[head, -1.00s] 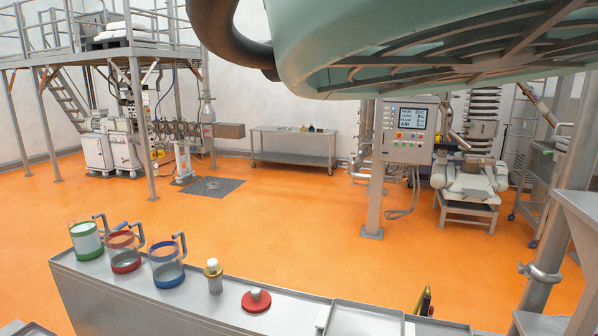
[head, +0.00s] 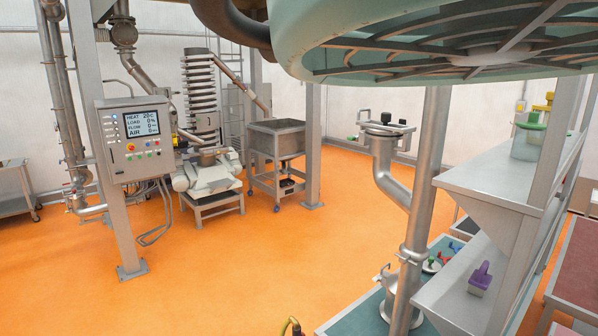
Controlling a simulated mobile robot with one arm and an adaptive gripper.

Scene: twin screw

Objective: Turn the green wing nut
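I cannot make out a green wing nut for certain. Small red, blue and green pieces (head: 433,264) sit close together on a teal-topped bench (head: 352,317) at the lower right, partly behind a steel pipe; they are too small to tell their shape. My gripper is not in view.
A steel pipe (head: 421,190) and grey shelves (head: 500,185) stand in front of the bench. A purple-handled block (head: 480,279) is on the lower shelf. A control panel (head: 136,135) stands at left. Orange floor (head: 230,270) is open in the middle.

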